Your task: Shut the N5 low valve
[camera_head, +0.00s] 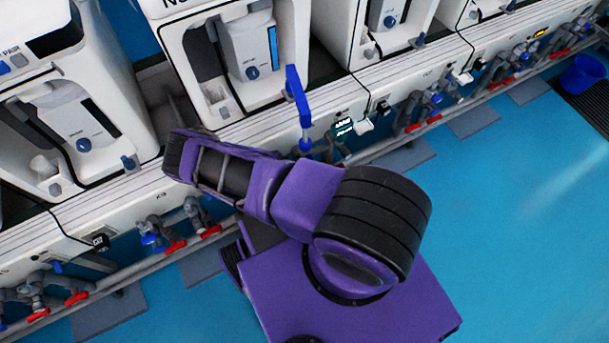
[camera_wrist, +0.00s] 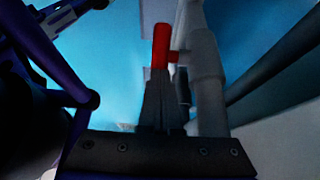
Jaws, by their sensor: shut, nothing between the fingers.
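In the wrist view, a red valve handle (camera_wrist: 161,45) stands upright beside a grey pipe (camera_wrist: 206,75), joined to it by a short red piece on its right. My gripper (camera_wrist: 158,82) is shut and empty, its fingertips together just below the handle in the picture. The fingertips overlap the handle's lower end, so I cannot tell whether they touch. In the head view my purple arm covers the pipework below the middle station, hiding the gripper and that handle. The station's label is cut off at the top edge.
White test stations (camera_head: 225,75) stand in a slanting row, with pipes and other red valve handles (camera_head: 175,246) below. A blue bar (camera_head: 297,95) rises beside my arm. A blue bucket (camera_head: 584,75) is at far right. Blue floor (camera_head: 520,220) is clear at right.

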